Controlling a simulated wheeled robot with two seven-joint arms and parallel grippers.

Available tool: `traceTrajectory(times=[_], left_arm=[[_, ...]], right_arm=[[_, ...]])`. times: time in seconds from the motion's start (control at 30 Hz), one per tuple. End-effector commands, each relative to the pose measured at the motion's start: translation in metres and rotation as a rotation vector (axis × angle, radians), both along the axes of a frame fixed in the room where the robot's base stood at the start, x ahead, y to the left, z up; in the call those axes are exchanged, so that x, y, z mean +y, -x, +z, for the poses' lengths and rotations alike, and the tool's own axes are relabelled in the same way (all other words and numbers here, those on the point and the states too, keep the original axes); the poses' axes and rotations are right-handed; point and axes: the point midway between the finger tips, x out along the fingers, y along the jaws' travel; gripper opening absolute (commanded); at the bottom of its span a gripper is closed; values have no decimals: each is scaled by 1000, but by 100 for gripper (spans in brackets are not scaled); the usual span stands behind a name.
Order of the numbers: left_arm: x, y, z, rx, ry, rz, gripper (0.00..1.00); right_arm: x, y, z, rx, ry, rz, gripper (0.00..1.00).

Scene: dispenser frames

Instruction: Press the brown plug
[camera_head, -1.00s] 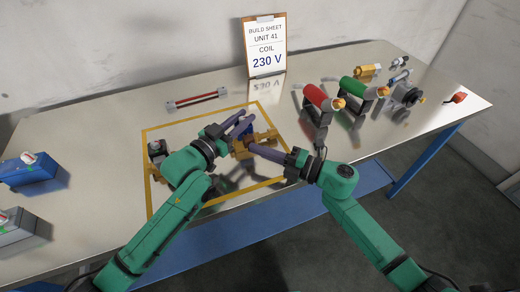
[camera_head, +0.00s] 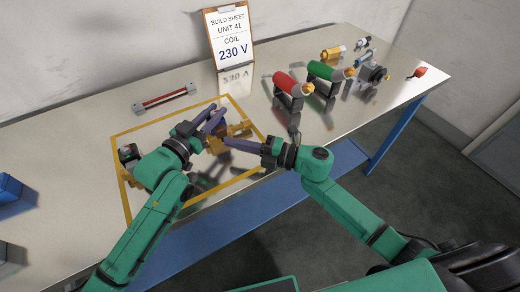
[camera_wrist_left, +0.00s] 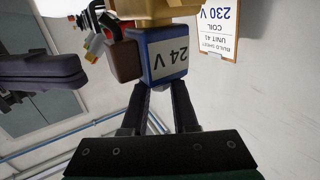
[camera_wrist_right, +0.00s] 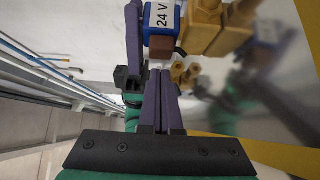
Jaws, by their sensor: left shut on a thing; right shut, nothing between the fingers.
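The brown plug (camera_wrist_left: 124,62) is a dark block on the side of the blue coil (camera_wrist_left: 165,57) marked 24 V. It also shows in the right wrist view (camera_wrist_right: 160,47), below the coil. The coil sits against a brass valve body (camera_wrist_right: 203,28). My left gripper (camera_head: 214,121) is shut on the coil, its fingertips at the coil's lower side in the left wrist view. My right gripper (camera_head: 227,143) is shut and empty. In the right wrist view its fingertips (camera_wrist_right: 160,72) are just short of the plug; I cannot tell whether they touch it.
A build sheet (camera_head: 229,40) reads coil 230 V. A red-bodied unit (camera_head: 287,84) and a green-bodied unit (camera_head: 324,71) stand at right. A yellow outline (camera_head: 250,112) surrounds the work area. A rod-like part (camera_head: 165,97) lies behind it.

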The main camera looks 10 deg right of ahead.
Motion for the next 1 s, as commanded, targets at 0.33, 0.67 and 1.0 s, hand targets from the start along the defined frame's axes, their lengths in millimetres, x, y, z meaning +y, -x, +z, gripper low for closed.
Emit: traceTrajectory(times=[0.33, 0.67, 1.0], left_arm=[[0, 0, -2, 3, -3, 1, 0], [1, -1, -2, 3, -3, 2, 0], [1, -1, -2, 2, -3, 2, 46]], right_arm=[[-62, 52, -3, 6, 2, 5, 0], [-91, 68, -1, 2, -1, 6, 0], [-90, 68, -1, 1, 0, 6, 0]])
